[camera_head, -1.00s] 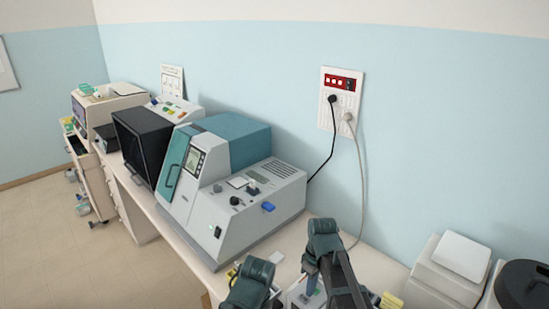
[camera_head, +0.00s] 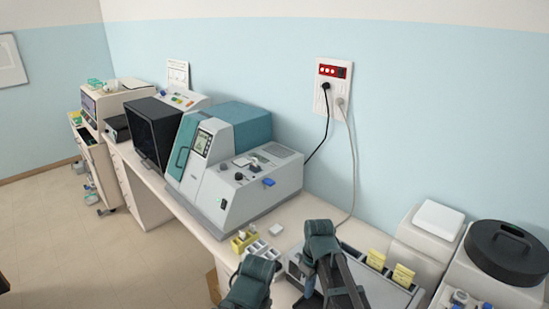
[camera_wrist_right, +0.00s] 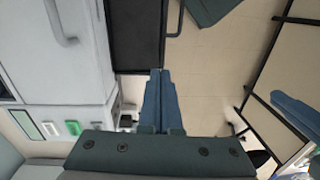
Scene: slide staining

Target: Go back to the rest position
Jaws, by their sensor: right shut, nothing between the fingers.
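My right gripper (camera_wrist_right: 155,78) shows in the right wrist view, its two blue fingers together and nothing between them. It points over the floor, clear of any object. In the head view dark teal parts of my arms show at the bottom, in front of the bench; the right fingers are mostly hidden there. My left gripper cannot be made out. A blue piece shows at the right edge of the wrist view, and I cannot tell what it is.
A grey and teal machine (camera_head: 240,190) stands on the bench, with a black-fronted box (camera_head: 153,130) beyond it. A small yellow rack (camera_head: 242,242) is near the front edge. A grey tray (camera_head: 372,287) with yellow pieces and a black-lidded container (camera_head: 508,252) stand right.

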